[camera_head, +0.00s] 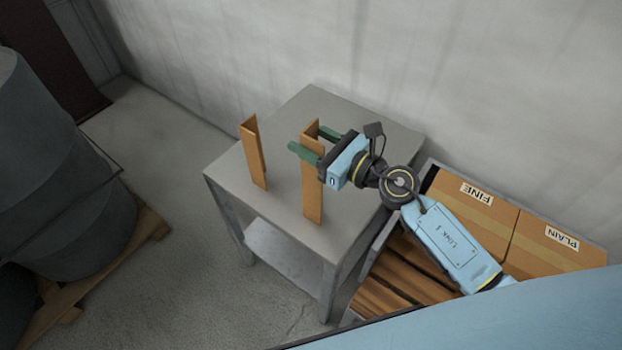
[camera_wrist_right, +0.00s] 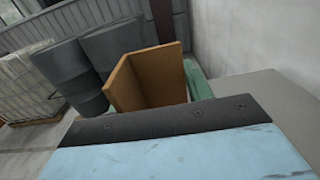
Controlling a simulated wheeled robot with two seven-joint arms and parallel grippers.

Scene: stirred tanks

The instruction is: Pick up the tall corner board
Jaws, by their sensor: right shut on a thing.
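Two brown angled corner boards stand upright on a grey table (camera_head: 228,172). The one in my right gripper (camera_head: 306,139) looks the longer, so I take it as the tall corner board (camera_head: 312,195). My right gripper's green fingers are shut on its upper part, one on each side. Its foot appears at the tabletop; I cannot tell whether it touches. The other, shorter-looking corner board (camera_head: 254,155) stands to the left, apart from the gripper. In the right wrist view, the held board (camera_wrist_right: 150,78) rises beyond the gripper body, with a green finger to its right. My left gripper is not in view.
Grey drums (camera_head: 60,170) stand on a wooden pallet (camera_head: 140,232) at left. A wall runs behind the table. The tabletop behind the boards is clear.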

